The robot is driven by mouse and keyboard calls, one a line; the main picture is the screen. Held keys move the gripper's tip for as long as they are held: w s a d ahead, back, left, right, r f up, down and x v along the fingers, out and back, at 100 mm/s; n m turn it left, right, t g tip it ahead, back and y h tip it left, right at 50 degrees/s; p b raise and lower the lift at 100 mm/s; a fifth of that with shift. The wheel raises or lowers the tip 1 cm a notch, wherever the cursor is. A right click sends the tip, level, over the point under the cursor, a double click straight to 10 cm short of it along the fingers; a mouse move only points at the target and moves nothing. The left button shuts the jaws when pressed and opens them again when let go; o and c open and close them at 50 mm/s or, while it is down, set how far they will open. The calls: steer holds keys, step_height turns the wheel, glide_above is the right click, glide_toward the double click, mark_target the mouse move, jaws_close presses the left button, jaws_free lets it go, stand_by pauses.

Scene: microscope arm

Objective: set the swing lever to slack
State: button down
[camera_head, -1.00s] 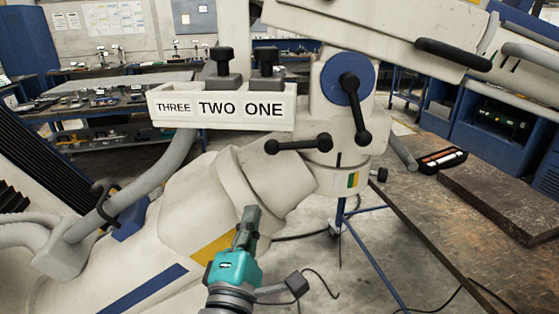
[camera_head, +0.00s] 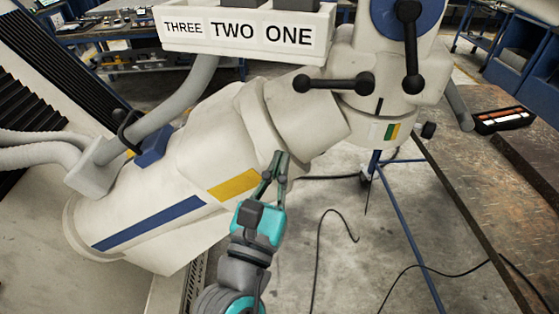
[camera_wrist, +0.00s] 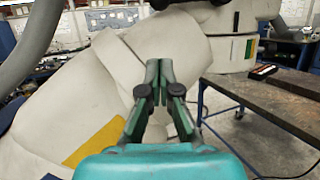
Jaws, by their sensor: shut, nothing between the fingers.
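A black ball-ended lever (camera_head: 335,83) lies horizontal on the pale collar of the microscope arm (camera_head: 195,130). A second black lever (camera_head: 411,45) hangs nearly vertical from a blue disc. No name is readable on either lever, so I cannot tell for sure which is the swing lever. Below the horizontal lever are a black index line (camera_head: 379,105) and a green and yellow patch (camera_head: 385,131), also in the wrist view (camera_wrist: 251,48). My gripper (camera_head: 281,158) is shut and empty, below and left of the horizontal lever, apart from it. In the wrist view its fingers (camera_wrist: 159,72) meet before the pale arm.
A white tray labelled THREE TWO ONE (camera_head: 245,42) sits above the arm. A dark workbench (camera_head: 490,185) stands at the right, with a small orange and black case (camera_head: 503,118) on it. Open floor with loose cables lies right of my gripper.

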mark_target(297, 92)
steer(key=x, duration=0.6)
steer(key=shift+w+d+r, duration=0.15)
steer(key=shift+w, duration=0.1)
steer(key=w+r, duration=0.1)
steer(key=r, duration=0.1)
steer(key=shift+w+d+r, duration=0.3)
steer(key=shift+w+d, duration=0.05)
steer(key=shift+w+d+r, duration=0.1)
steer(key=shift+w+r, duration=0.15)
steer(key=shift+r, duration=0.25)
steer(key=shift+w+r+m+h, duration=0.2)
steer(key=shift+r+m+h, duration=0.2)
steer(key=shift+r+m, duration=0.5)
